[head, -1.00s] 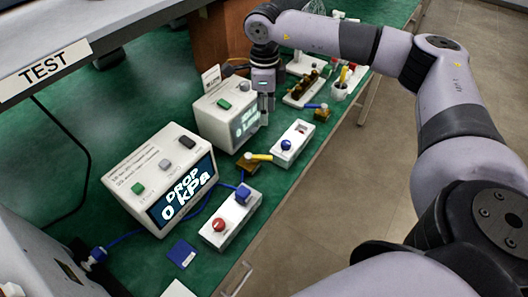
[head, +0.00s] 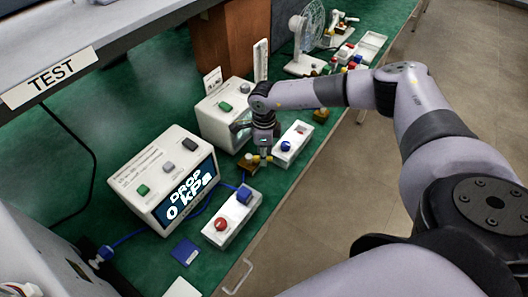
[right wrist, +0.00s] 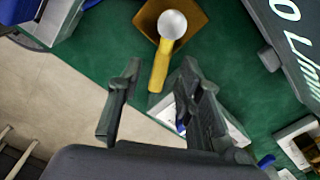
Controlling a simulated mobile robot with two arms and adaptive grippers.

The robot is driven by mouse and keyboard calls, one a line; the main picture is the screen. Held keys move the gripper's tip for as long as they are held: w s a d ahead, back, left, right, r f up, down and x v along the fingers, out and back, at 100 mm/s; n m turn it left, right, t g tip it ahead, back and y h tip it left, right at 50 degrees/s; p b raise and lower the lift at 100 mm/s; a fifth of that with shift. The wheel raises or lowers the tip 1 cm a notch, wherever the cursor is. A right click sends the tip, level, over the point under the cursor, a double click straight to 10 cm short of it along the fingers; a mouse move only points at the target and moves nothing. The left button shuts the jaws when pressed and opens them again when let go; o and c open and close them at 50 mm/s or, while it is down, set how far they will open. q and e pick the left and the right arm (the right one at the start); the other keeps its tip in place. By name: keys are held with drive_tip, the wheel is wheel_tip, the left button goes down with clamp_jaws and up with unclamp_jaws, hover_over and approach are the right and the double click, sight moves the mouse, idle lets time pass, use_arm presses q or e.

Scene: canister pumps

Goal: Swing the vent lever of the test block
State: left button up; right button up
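A small brass-coloured block (head: 246,162) with a yellow lever stands on the green bench between the two display consoles. In the right wrist view the block (right wrist: 190,13) has a silver pivot knob, and its yellow lever (right wrist: 160,72) points down toward my fingers. My right gripper (head: 264,158) is low over the lever's end. In the right wrist view my right gripper (right wrist: 162,105) is open, with the lever tip just beyond and between the fingertips, apart from both. A second brass-coloured block (head: 320,116) stands farther back. My left gripper is not in view.
The near console (head: 160,170) reads "DROP 0 kPa". White button boxes, one with a red button (head: 222,225) and one with a blue button (head: 286,146), flank the lever block. A second console (head: 215,108) stands behind. A fan (head: 308,35) is farther back.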

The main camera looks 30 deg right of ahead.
drive_tip(key=shift+f, duration=0.15)
drive_tip(key=shift+c, duration=0.3)
clamp_jaws()
idle(0.6)
